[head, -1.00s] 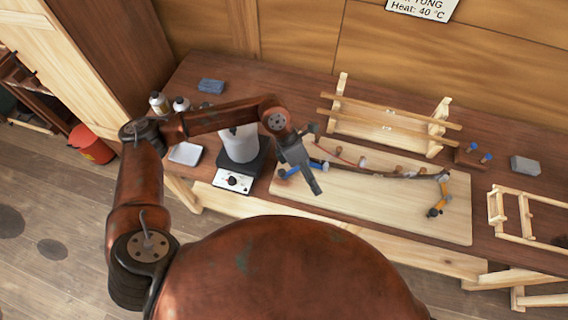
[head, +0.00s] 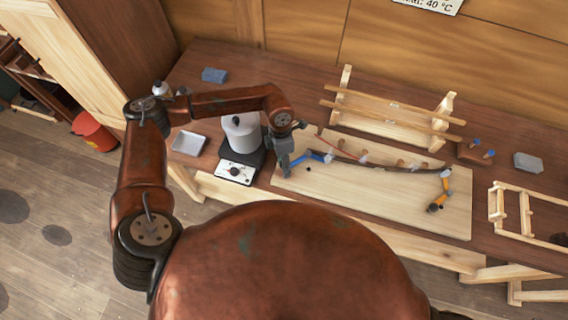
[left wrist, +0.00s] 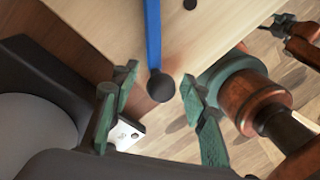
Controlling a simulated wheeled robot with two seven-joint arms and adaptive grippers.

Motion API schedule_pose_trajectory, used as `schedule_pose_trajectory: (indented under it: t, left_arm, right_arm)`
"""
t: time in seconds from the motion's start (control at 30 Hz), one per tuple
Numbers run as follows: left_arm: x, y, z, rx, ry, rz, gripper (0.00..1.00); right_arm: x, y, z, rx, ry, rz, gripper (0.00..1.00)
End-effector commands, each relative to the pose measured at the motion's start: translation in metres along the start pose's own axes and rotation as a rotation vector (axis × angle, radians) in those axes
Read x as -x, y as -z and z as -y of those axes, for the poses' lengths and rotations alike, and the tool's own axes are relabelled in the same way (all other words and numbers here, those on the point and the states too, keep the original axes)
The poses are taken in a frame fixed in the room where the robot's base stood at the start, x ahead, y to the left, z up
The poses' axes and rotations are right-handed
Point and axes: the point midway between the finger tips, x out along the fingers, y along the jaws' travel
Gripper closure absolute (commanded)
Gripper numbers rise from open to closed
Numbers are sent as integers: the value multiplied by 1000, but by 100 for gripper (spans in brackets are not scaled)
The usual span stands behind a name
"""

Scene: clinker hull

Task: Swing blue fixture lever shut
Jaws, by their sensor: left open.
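The blue fixture lever (head: 301,159) is at the left end of the board, beside the dark curved strake (head: 375,163). In the left wrist view its blue bar (left wrist: 153,35) ends in a dark round knob (left wrist: 161,86). My left gripper (head: 285,170) is at the lever's free end. Its two greenish fingers are open, one on each side of the knob, with gaps visible at both sides; the left wrist view shows this gripper (left wrist: 158,88) close up. In the head view the gripper partly hides the lever's end.
A yellow-orange lever (head: 441,199) is at the right end of the pale board (head: 370,215). A white pot (head: 241,135) on a heater (head: 236,172) stands just left of my gripper. A wooden rack (head: 390,125) is behind the board. A grey tray (head: 189,143) lies further left.

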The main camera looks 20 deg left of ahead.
Motion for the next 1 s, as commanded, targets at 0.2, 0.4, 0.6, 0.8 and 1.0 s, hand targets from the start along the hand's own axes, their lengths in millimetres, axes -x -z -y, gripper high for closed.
schedule_pose_trajectory:
  t: [0.2,0.4,0.6,0.8,1.0]
  left_arm:
    - [0,-1,0,-1,0,0,59]
    - [0,-1,0,-1,0,0,73]
    - [0,-1,0,-1,0,0,86]
    - [0,-1,0,-1,0,0,100]
    - [0,-1,0,-1,0,0,100]
  right_arm:
    - [0,2,0,1,0,-2,60]
    - [0,3,0,1,0,-3,60]
    - [0,3,2,0,2,-4,60]
    - [-1,4,5,-1,5,-5,60]
    - [-1,5,6,-1,6,-6,60]
